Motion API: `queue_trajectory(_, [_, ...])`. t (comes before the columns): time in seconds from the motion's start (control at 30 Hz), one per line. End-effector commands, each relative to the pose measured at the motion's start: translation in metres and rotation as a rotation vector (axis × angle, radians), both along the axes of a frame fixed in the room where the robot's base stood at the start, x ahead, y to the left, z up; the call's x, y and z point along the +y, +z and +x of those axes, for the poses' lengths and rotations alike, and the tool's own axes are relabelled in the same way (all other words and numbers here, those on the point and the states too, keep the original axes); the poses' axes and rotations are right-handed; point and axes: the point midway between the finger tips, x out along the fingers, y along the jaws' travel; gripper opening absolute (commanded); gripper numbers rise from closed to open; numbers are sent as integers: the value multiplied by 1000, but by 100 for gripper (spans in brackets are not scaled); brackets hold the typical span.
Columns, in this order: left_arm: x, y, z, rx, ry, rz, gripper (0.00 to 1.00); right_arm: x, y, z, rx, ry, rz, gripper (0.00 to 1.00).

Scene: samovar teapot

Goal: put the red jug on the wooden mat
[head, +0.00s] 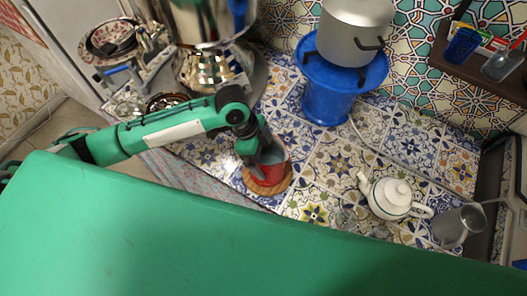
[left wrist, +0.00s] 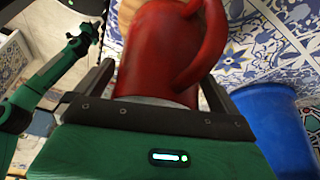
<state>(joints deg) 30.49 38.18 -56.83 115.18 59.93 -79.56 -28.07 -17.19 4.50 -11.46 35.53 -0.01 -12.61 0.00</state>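The red jug (head: 272,172) stands upright at the wooden mat (head: 267,189) in the head view, with the mat's rim showing around its lower part. I cannot tell whether its base touches the mat. My left gripper (head: 256,150) is at the jug's upper left side. In the left wrist view the red jug (left wrist: 158,60) fills the space between the two fingers, which lie close against both sides and look shut on it. Its handle bends to the right. A green arm at the left there seems to be my right one; its finger state is unclear.
A blue bucket (head: 327,95) with a grey pot (head: 355,30) above stands behind the jug. A shiny samovar (head: 207,68) is to the left. A white teapot (head: 392,197) and a grey metal jug (head: 459,225) stand to the right. Tiles between mat and teapot are mostly clear.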

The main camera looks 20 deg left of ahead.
Motion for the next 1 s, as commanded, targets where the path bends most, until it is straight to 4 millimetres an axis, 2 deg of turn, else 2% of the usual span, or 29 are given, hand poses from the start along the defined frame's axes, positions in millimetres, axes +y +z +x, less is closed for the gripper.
queue_trajectory(0.17, [1,6,1,-2,0,-1,100,0,-1,0,0,0,0,0])
queue_trajectory(0.27, [7,18,2,-4,0,-1,100,0,-2,0,0,0,0,0])
queue_trajectory(0.5, [27,66,5,-5,1,1,100,0,-7,0,0,0,0,0])
queue_trajectory(0.7, [40,98,6,-2,2,-1,100,-1,-9,0,0,0,-1,0])
queue_trajectory(0.83, [45,109,6,-1,1,0,100,-1,-9,0,0,0,-1,0])
queue_trajectory(1.0, [46,113,6,0,1,0,100,-2,-9,0,1,1,-2,0])
